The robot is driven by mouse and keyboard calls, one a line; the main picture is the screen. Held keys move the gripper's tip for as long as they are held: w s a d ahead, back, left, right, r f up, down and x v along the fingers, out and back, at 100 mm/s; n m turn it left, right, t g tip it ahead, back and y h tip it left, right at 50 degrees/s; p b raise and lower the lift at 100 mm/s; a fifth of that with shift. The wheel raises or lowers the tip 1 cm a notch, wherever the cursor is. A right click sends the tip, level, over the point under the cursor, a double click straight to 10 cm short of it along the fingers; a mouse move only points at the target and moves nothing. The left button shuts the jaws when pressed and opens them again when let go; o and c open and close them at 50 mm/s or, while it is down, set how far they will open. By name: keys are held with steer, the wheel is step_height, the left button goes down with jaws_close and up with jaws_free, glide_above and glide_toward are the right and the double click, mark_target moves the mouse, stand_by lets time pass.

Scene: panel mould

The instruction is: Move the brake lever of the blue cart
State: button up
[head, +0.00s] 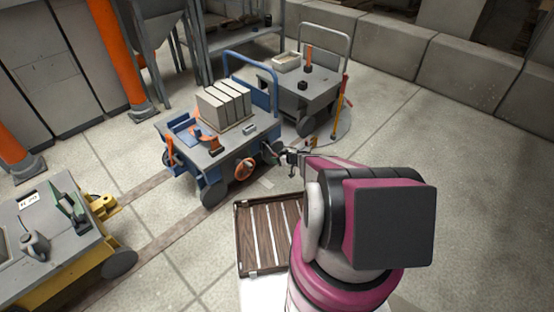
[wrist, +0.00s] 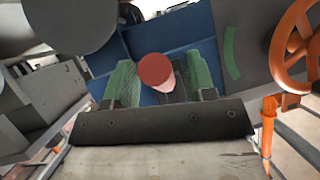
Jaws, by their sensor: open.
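The blue cart (head: 232,150) stands left of centre in the head view, loaded with grey blocks. My gripper (head: 280,152) is at the cart's right side, small and partly hidden by my arm. In the wrist view the two green finger pads are apart, and a round red knob (wrist: 155,70), which looks like the brake lever's end, shows between them. A dark stem is partly visible behind the knob. I cannot tell whether either pad touches it. The cart's blue panel (wrist: 195,38) is behind, with a green arc mark (wrist: 231,52) to the right.
An orange handwheel (head: 245,169) is on the cart's side, close right of the pads in the wrist view (wrist: 290,45). A grey cart (head: 304,98) stands behind. A slatted brown crate (head: 240,240) lies in front. A yellow cart (head: 70,280) is front left. Floor at right is clear.

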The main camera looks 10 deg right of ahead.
steer(key=v, duration=1)
steer(key=shift+s+d, duration=0.15)
steer(key=shift+d, duration=0.05)
